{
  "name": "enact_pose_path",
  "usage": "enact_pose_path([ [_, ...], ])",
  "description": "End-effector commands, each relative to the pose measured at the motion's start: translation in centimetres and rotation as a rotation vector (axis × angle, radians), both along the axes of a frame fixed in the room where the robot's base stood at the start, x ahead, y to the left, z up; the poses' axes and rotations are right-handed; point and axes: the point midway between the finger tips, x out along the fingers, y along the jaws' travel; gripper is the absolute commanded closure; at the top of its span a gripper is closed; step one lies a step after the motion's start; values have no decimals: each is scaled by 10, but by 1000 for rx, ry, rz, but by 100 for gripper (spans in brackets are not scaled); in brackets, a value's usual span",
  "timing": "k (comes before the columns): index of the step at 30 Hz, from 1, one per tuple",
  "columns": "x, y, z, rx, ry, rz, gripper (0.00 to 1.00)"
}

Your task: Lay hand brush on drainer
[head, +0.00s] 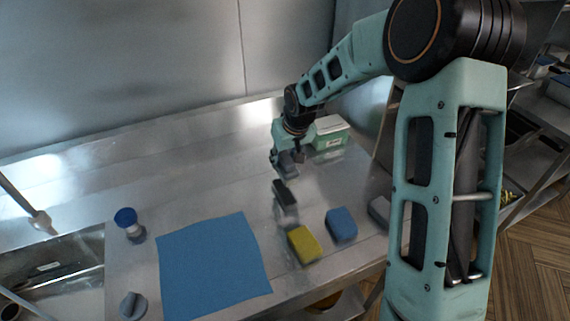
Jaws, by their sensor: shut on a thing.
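My gripper (285,167) is over the back middle of the steel counter, pointing down. It is shut on a dark block-shaped thing, which I take to be the hand brush (285,191). The brush hangs just below the fingers, with a paler patch under it that may be bristles or a reflection. The exact grip is small and hard to see. A flat blue mat (212,265) lies on the counter, front left of the gripper. It is bare and is the only thing that looks like a drainer. The brush is apart from it.
A yellow block (304,245), a blue block (341,225) and a grey block (380,210) lie right of the mat. A green and white box (330,134) stands behind the gripper. A blue-topped jar (128,222) and grey knob-like thing (133,305) stand near the sink (55,280).

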Motion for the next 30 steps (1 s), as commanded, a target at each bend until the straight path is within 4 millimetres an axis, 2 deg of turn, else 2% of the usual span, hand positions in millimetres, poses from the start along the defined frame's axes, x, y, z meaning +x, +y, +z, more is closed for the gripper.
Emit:
enact_pose_path([
  [6,7,-3,-10,0,0,0,85],
  [12,7,-2,-38,-1,1,2,85],
  [23,7,-2,-44,-1,-1,1,85],
  [24,7,-2,-43,-1,-1,1,64],
  [28,7,-2,-42,-1,0,0,49],
  [30,7,-2,-42,-1,0,0,48],
])
